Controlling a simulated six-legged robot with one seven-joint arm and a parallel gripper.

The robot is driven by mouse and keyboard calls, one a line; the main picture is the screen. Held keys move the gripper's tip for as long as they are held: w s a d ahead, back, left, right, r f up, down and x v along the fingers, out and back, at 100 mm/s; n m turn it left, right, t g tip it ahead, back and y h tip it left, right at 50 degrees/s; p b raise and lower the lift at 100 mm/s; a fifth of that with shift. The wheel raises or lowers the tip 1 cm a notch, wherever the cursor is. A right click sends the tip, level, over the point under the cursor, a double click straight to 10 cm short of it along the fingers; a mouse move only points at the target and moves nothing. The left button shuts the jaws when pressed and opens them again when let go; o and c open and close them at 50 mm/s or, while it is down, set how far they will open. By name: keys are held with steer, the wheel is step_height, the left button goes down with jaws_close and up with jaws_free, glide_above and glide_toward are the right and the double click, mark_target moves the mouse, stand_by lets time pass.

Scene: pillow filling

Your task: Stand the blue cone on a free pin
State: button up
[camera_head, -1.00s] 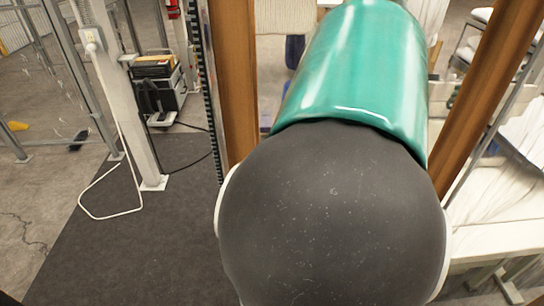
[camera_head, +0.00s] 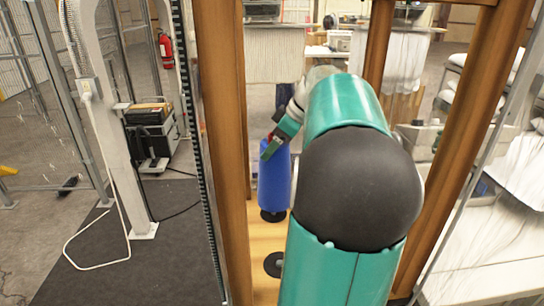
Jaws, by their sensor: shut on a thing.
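The blue cone (camera_head: 275,182) is upright, left of centre, between the wooden posts. My gripper (camera_head: 270,148) is shut on its upper part. The cone's lower end is just above or at a black round base (camera_head: 272,216) on the wooden board; I cannot tell whether they touch or whether a pin is inside it. A second black round base (camera_head: 273,264) is nearer to me, partly hidden by my arm; no cone shows on it.
Wooden posts (camera_head: 213,150) and (camera_head: 468,150) stand left and right of my arm. White yarn (camera_head: 274,55) hangs at the back.

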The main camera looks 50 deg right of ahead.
steer(key=f, duration=0.3)
steer(key=w+d+f, duration=0.1)
steer(key=shift+f, duration=0.25)
steer(key=o, duration=1.9)
steer(key=shift+f, duration=0.1)
steer(key=shift+o, duration=0.2)
steer(key=v, duration=1.2)
